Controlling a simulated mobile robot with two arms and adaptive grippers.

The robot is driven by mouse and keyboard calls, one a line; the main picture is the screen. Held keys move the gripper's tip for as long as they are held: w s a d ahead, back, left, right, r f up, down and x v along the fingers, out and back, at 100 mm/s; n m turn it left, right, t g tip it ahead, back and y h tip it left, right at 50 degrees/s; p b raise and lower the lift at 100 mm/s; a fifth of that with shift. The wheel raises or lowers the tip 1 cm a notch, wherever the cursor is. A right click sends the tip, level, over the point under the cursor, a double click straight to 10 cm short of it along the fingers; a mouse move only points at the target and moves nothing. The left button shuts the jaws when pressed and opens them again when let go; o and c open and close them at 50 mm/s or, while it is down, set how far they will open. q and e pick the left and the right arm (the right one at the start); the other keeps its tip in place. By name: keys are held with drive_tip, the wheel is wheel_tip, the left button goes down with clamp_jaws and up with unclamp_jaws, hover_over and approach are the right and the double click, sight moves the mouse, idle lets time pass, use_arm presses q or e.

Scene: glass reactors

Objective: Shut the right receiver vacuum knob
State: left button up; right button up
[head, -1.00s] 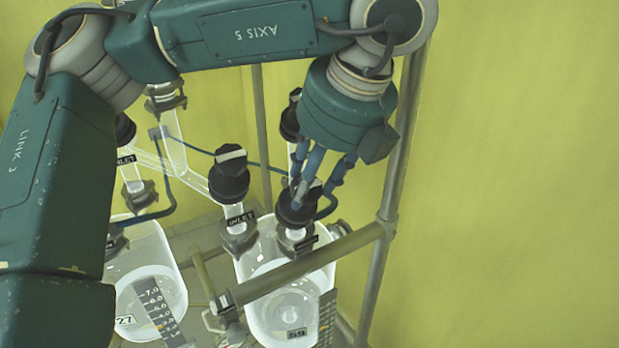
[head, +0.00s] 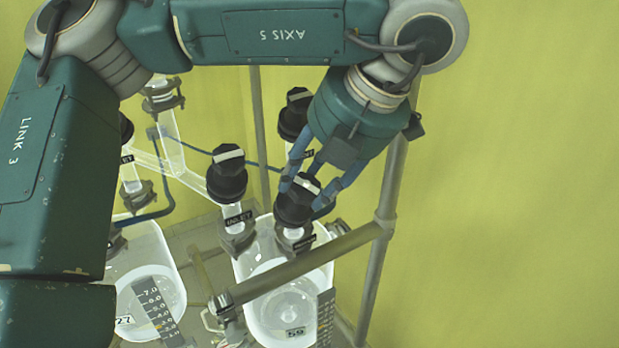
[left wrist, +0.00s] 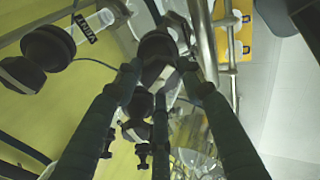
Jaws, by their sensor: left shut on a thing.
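The right receiver (head: 243,275) is a clear glass vessel with a white rim, a dark scale and a tag. A black knob with a pale bar on its top (head: 295,203) stands on its right neck, and the label below it is too small to read. My left gripper (head: 308,187) comes down over this knob from above, with its blue fingers shut around it. In the left wrist view the three dark fingers close on a dark round knob (left wrist: 157,47) at the top centre. The fingers hide part of the knob. My right gripper is not in view.
The black inlet knob (head: 227,173) stands close to the left of the gripped one. Another black knob (head: 294,115) stands behind. A metal rail (head: 300,266) crosses in front of the receiver, and a post (head: 386,200) rises at its right. The left receiver (head: 165,240) is beside it.

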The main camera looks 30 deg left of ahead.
use_arm(q)
drive_tip(key=m, duration=0.6)
drive_tip(key=shift+s+d+f+m, duration=0.1)
drive_tip(key=shift+s+f+m, duration=0.1)
drive_tip(key=shift+f+m, duration=0.15)
drive_tip(key=m, duration=0.3)
drive_tip(key=m+t, duration=0.1)
drive_tip(key=m, duration=0.2)
drive_tip(key=shift+y, duration=0.3)
drive_tip(key=m, duration=0.7)
drive_tip(key=shift+t, duration=0.4)
drive_tip(key=m, duration=0.7)
drive_tip(key=shift+r+t, duration=0.15)
drive_tip(key=shift+t, duration=0.15)
drive_tip(key=m+h, duration=0.1)
drive_tip(key=m, duration=0.3)
drive_tip(key=shift+s, duration=0.1)
drive_tip(key=m, duration=0.4)
drive_tip(key=shift+m+h, duration=0.35)
drive_tip(key=shift+h, duration=0.05)
drive_tip(key=m, duration=0.4)
drive_tip(key=shift+a+r, duration=0.1)
drive_tip(key=shift+a, duration=0.1)
drive_tip(key=shift+m+h, duration=0.3)
drive_tip(key=shift+m, duration=1.8)
